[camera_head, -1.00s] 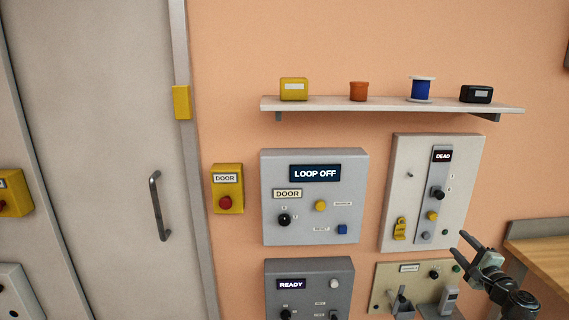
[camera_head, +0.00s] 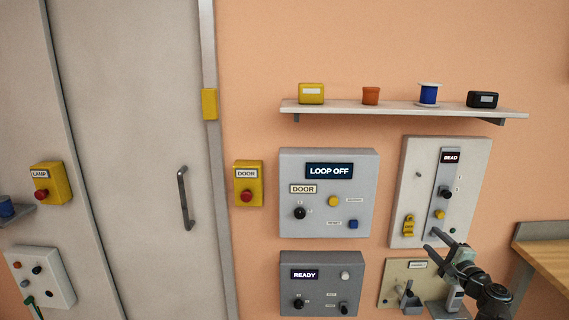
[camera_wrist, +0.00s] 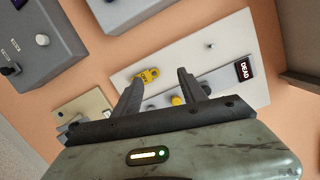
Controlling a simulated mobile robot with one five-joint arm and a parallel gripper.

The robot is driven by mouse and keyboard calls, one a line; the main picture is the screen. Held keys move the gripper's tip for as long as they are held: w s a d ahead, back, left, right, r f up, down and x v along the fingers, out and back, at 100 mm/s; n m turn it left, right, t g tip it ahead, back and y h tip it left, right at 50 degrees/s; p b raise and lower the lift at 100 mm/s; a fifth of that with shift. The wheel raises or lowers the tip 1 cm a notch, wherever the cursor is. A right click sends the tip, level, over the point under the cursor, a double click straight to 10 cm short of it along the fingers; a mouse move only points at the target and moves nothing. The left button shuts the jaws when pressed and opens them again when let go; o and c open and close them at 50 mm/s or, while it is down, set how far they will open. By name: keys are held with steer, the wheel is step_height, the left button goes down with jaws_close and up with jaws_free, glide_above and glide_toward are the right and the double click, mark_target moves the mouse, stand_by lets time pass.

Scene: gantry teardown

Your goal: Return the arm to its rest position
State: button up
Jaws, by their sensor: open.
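My gripper (camera_head: 437,241) is in the lower right of the head view, its two dark fingers spread apart with nothing between them. It overlaps the lower edge of the white panel with the DEAD display (camera_head: 440,190) and part of the beige panel (camera_head: 392,285) below. In the wrist view, my gripper (camera_wrist: 160,92) is open and empty. Beyond its fingers show the white panel (camera_wrist: 225,40), a yellow tag-like part (camera_wrist: 146,76) and a yellow button (camera_wrist: 177,100). The distance from the fingertips to the panel is hard to judge.
A grey LOOP OFF box (camera_head: 328,220) and a grey READY box (camera_head: 325,288) are left of my gripper. A shelf (camera_head: 400,108) with several small items runs above. A wooden bench (camera_head: 543,256) stands at the right. A grey door (camera_head: 130,120) fills the left.

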steer(key=w+a+n+g+y+p, duration=0.1)
steer(key=w+a+n+g+y, duration=0.15)
steer(key=a, duration=0.75)
steer(key=w+a+n+g+y+p, duration=0.1)
steer(key=w+a+n+y+p, duration=0.15)
steer(key=a, duration=0.85)
steer(key=s+a+f+n+g+y+p, duration=0.1)
steer(key=a+f+n+g, duration=0.15)
steer(key=a, duration=0.45)
steer(key=s+a+f+n+g+y, duration=0.1)
steer(key=a+f+n+g, duration=0.15)
steer(key=a, duration=0.45)
steer(key=s+a+f+n+g+h+p, duration=0.2)
steer(key=s+a+f+n+g, duration=0.35)
steer(key=s+a, duration=0.2)
steer(key=s+d+f+n+g+h, duration=0.4)
steer(key=s+d+f+h, duration=0.2)
steer(key=s+d, duration=0.3)
steer(key=shift+s+d+f+h, duration=0.25)
steer(key=shift+d+h, duration=0.15)
steer(key=shift+d, duration=0.2)
